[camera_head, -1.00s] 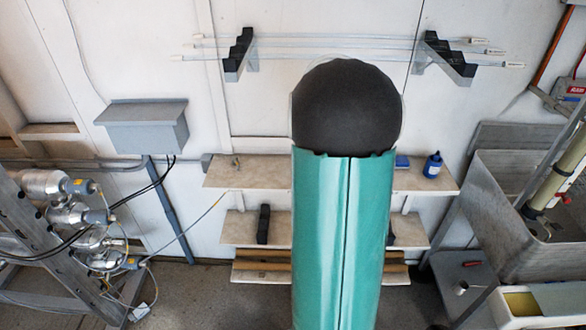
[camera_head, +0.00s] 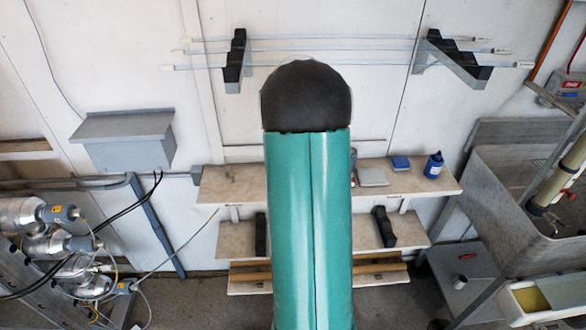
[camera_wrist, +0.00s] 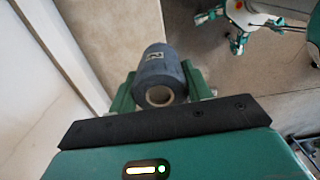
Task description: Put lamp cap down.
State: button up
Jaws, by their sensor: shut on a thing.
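The lamp cap (camera_wrist: 158,68) shows in the wrist view as a dark grey cylinder with a pale round opening facing the camera and a small label on its side. My gripper (camera_wrist: 160,88) is shut on it, with a green finger on either side. The cap is held with a pale flat surface beyond it; I cannot tell the gap between them. In the head view my own arm hides the gripper and the cap.
The upper wall shelf (camera_head: 310,185) holds a blue bottle (camera_head: 433,165), a blue box (camera_head: 400,162) and a grey box (camera_head: 372,177). A lower shelf (camera_head: 350,236) carries black blocks. Lamp tubes (camera_head: 340,50) rest on wall brackets. A grey sink (camera_head: 535,195) stands right.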

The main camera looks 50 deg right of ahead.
jog(key=w+d+f, duration=0.1)
jog(key=d+f, duration=0.1)
jog(key=w+d+f, duration=0.3)
jog(key=d+f, duration=0.1)
jog(key=shift+w+d+f, duration=0.2)
jog(key=shift+w+f, duration=0.1)
jog(key=shift+f, duration=0.1)
jog(key=shift+d+f, duration=0.3)
jog(key=shift+f, duration=0.05)
jog(key=shift+w+f, duration=0.15)
jog(key=shift+f, duration=1.35)
jog(key=o, duration=1.3)
jog(key=shift+f, duration=0.1)
